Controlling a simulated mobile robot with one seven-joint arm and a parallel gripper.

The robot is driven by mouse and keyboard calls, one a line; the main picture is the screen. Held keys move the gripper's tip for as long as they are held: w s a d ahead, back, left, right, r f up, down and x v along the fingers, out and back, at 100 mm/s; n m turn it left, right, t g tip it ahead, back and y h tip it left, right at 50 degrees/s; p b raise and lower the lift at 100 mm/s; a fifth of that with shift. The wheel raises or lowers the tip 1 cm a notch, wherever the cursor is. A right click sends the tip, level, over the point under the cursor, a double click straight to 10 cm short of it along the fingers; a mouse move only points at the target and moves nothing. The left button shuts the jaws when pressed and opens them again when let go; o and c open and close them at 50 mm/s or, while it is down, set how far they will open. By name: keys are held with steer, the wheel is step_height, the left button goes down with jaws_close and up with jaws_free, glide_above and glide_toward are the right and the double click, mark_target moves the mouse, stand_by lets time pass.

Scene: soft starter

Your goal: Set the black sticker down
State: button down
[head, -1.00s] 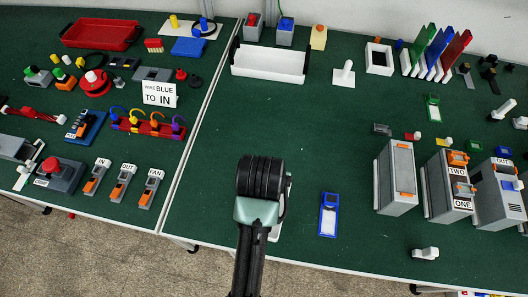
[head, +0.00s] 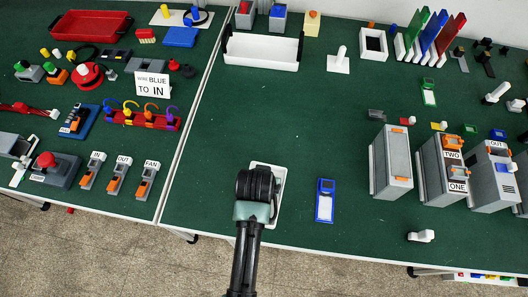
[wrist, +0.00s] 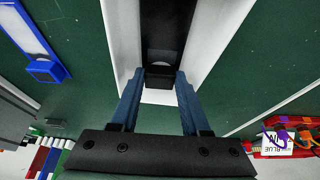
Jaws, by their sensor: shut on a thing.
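My gripper (head: 257,190) is over a small white tray (head: 280,187) near the front edge of the right-hand table. In the wrist view its two blue fingers (wrist: 158,80) are shut on the black sticker (wrist: 160,77), a dark block between the tips. A longer black strip runs up the picture from it; I cannot tell whether it is all one piece. The tray's white walls (wrist: 216,45) show on both sides of it. In the head view my arm hides the sticker and part of the tray. Whether the sticker touches the tray floor cannot be told.
A blue-framed device (head: 325,200) lies just right of the tray. Grey modules (head: 392,162) stand further right, with a small white piece (head: 421,236) in front. A larger white bin (head: 262,49) is at the back. The green tabletop behind the tray is clear.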

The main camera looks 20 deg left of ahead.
steer(key=shift+f, duration=0.2)
steer(key=shift+c, duration=1.9)
jaws_free()
steer(key=v, duration=1.2)
steer(key=shift+r, duration=0.2)
steer(key=w+d+r+m+t, duration=0.1)
steer(key=w+r+t, duration=0.35)
steer(key=r, duration=0.55)
steer(key=w+d+r+t+y, duration=0.1)
steer(key=w+d+r+t, duration=0.15)
steer(key=w+r, duration=0.55)
steer(key=w+r+m+t, duration=0.1)
steer(key=w+r+t, duration=0.25)
steer(key=r, duration=0.85)
steer(key=s+d+r+t, duration=0.2)
steer(key=s+r+t, duration=0.1)
steer(key=r, duration=0.7)
steer(key=s+d+r+t+h, duration=0.1)
steer(key=s+d+r+t, duration=0.2)
steer(key=r, duration=0.7)
steer(key=s+d+r+m+t+h, duration=0.1)
steer(key=s+d+r+t, duration=0.2)
steer(key=r, duration=0.8)
steer(key=s+t, duration=0.2)
steer(key=t, duration=0.1)
steer(key=shift+s, duration=0.2)
